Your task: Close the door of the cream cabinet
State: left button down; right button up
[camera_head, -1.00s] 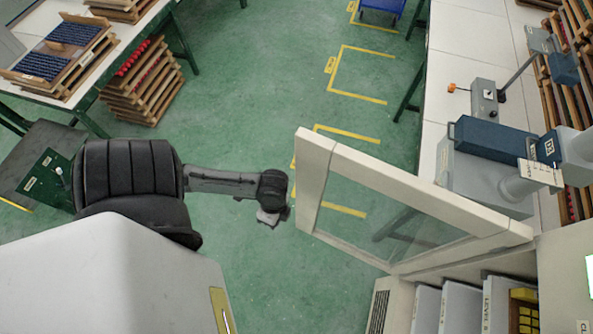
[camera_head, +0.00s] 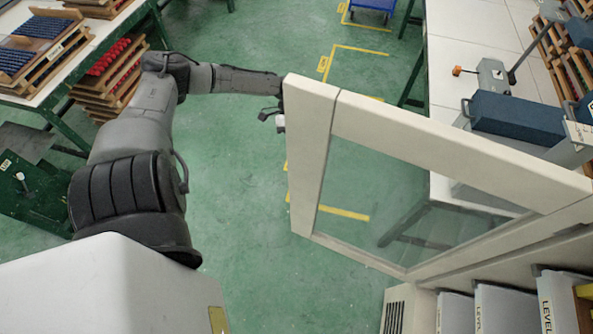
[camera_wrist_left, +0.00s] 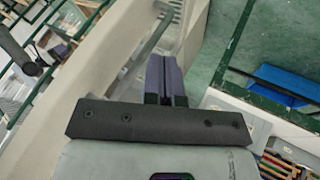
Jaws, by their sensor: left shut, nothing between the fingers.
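The cream cabinet's door (camera_head: 335,130), a pale frame around a clear pane, stands wide open in the head view. The cabinet (camera_head: 397,310) is at lower right, its inside partly in view. My left arm reaches to the door's free left edge. My left gripper (camera_wrist_left: 166,75) is shut and empty in the left wrist view, its dark fingers beside a cream panel (camera_wrist_left: 100,60) that looks like the door. I cannot tell whether they touch it. In the head view the fingertips are hidden. My right gripper is not in view.
White binders (camera_head: 505,305) stand inside the cabinet. A white worktop (camera_head: 450,55) with a blue-topped device (camera_head: 515,118) is behind the door. A table with trays (camera_head: 35,45) stands at upper left. Green floor (camera_head: 235,190) is clear left of the door.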

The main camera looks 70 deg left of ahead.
pick_arm(q)
jog(key=s+d+f+p, duration=0.1)
jog(key=s+d+f, duration=0.2)
jog(key=d+f, duration=0.4)
jog(key=shift+s+d+f, duration=0.25)
jog(key=shift+d+f, duration=0.1)
jog(key=shift+d, duration=0.5)
